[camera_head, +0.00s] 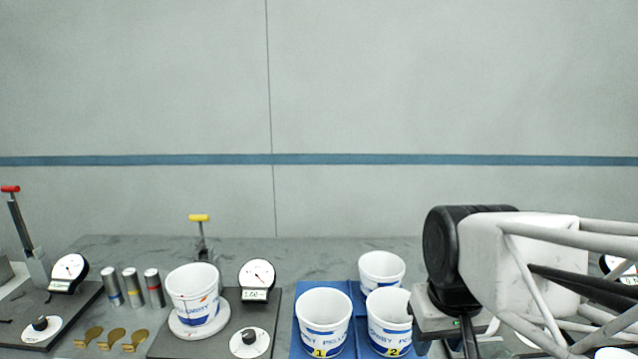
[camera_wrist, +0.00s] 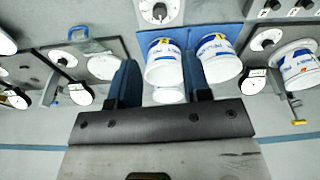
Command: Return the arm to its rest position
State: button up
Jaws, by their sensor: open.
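My gripper (camera_wrist: 158,62) is open in the wrist view, its two dark fingers spread apart. White cups show beyond and between the fingers, and I see nothing held. In the head view my arm (camera_head: 510,250) reaches in from the right, with its black wrist joint just right of the cups; the fingertips are not clearly visible there.
A blue tray (camera_head: 302,296) holds cup 1 (camera_head: 323,318), cup 2 (camera_head: 388,318) and a third cup (camera_head: 381,270) behind, close to my arm. Another cup (camera_head: 193,292) stands on a round plate beside a dial gauge (camera_head: 257,275). Metal cylinders (camera_head: 132,287) stand left. Space above is clear.

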jog(key=shift+m+t, duration=0.3)
jog(key=shift+m, duration=0.3)
jog(key=s+f, duration=0.1)
jog(key=s+d+f, duration=0.1)
jog(key=s+f, duration=0.1)
jog(key=s, duration=0.1)
jog(key=shift+s+d, duration=0.1)
jog(key=shift+d, duration=0.15)
dwell(1.6)
